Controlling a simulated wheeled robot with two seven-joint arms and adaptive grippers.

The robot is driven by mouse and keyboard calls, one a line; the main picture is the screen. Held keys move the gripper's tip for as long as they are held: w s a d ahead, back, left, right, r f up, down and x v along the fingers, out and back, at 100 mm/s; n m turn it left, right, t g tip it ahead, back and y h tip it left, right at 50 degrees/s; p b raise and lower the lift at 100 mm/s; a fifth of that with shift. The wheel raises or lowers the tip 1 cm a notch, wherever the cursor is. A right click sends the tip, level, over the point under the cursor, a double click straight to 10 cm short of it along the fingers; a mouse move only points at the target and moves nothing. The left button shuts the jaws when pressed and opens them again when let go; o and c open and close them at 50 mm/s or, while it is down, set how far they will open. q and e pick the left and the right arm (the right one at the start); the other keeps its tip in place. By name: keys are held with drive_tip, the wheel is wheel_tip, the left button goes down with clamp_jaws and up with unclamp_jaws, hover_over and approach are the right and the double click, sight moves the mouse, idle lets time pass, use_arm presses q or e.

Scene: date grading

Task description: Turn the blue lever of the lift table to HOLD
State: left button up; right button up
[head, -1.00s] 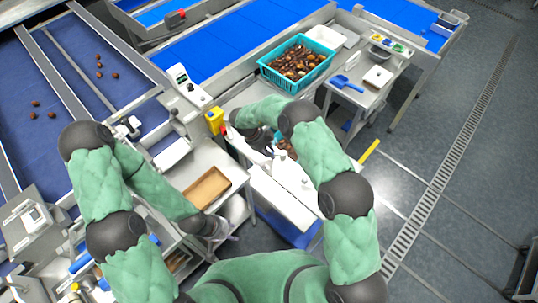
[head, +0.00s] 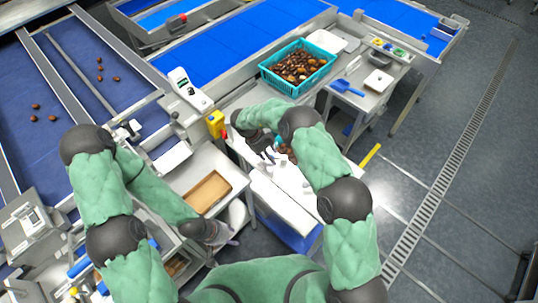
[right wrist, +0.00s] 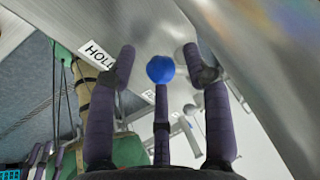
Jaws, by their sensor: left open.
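The blue ball knob (right wrist: 160,69) of the lever shows in the right wrist view, in front of a grey metal surface. My right gripper (right wrist: 160,62) is open, with one finger to the left of the knob and another to the right. A third finger points at the knob from below; I cannot tell whether it touches. A white label (right wrist: 97,54) reading HOL and a partly hidden letter lies left of the knob. In the head view my right gripper (head: 266,146) is small and partly hidden by its arm. My left gripper (head: 222,238) is open, low near the bench.
A teal crate of dates (head: 266,72) stands behind my right arm. A brown tray (head: 207,192) lies on the bench between my arms. A white-topped stand (head: 285,212) is beside it.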

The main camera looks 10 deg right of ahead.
drive_tip(key=shift+r, duration=0.1)
drive_tip(key=v, duration=1.2)
idle(0.4)
